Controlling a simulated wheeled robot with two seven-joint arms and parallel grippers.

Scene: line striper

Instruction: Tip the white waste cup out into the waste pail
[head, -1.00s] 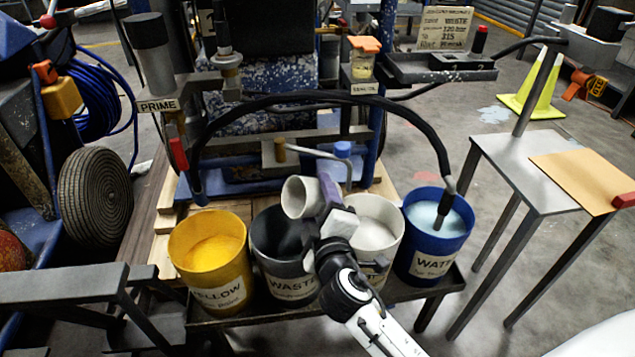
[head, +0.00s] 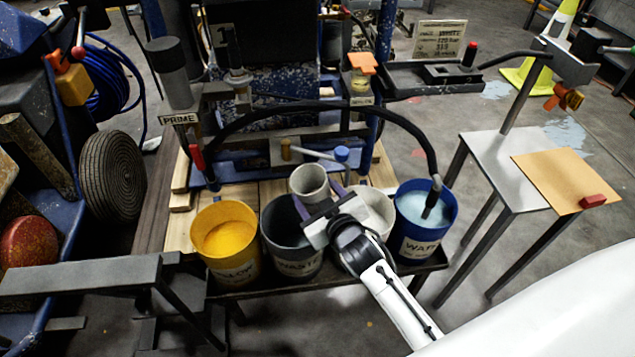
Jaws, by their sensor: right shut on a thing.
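The white waste cup (head: 309,183) is held by my right gripper (head: 318,204). The gripper is shut on it. The cup's round mouth shows toward the camera and the cup looks nearly upright, above the back right of the waste pail. I cannot see what is in it. The dark grey waste pail (head: 292,263), labelled WASTE, stands on the low bench, its opening partly covered by the gripper and the cup. My left gripper is not in view.
The yellow pail (head: 228,245) stands left of the waste pail. A white pail (head: 379,213) is partly behind my right arm, and the blue water pail (head: 424,222) with a hose (head: 432,190) in it is at right. A metal side table (head: 497,165) stands farther right.

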